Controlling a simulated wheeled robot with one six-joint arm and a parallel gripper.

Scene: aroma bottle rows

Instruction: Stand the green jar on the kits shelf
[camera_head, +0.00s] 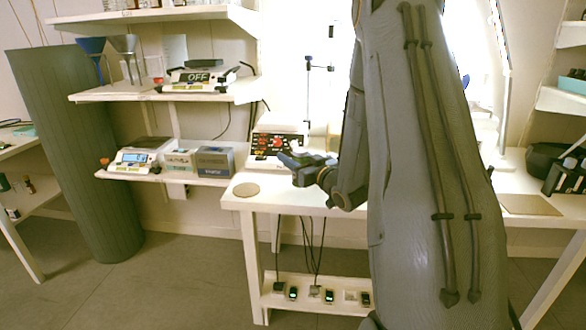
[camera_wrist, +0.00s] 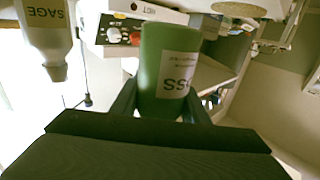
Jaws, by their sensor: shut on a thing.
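The green jar (camera_wrist: 166,72) fills the middle of the wrist view, with a pale label whose inverted letters appear to end in "OSS". My gripper (camera_wrist: 160,100) has its two dark fingers on either side of the jar, shut on it. In the head view my wrist shows above the left part of the white worktable; the jar cannot be made out there. No shelf has a readable "kits" label. A low wall shelf (camera_head: 222,180) at left holds a scale (camera_head: 136,160) and small boxes (camera_head: 214,161).
A white bottle labelled SAGE (camera_wrist: 46,30) is at the upper left of the wrist view. A hotplate (camera_head: 277,143) stands on the worktable (camera_head: 235,203) beside my wrist. A round cork mat (camera_head: 246,190) lies at its left corner.

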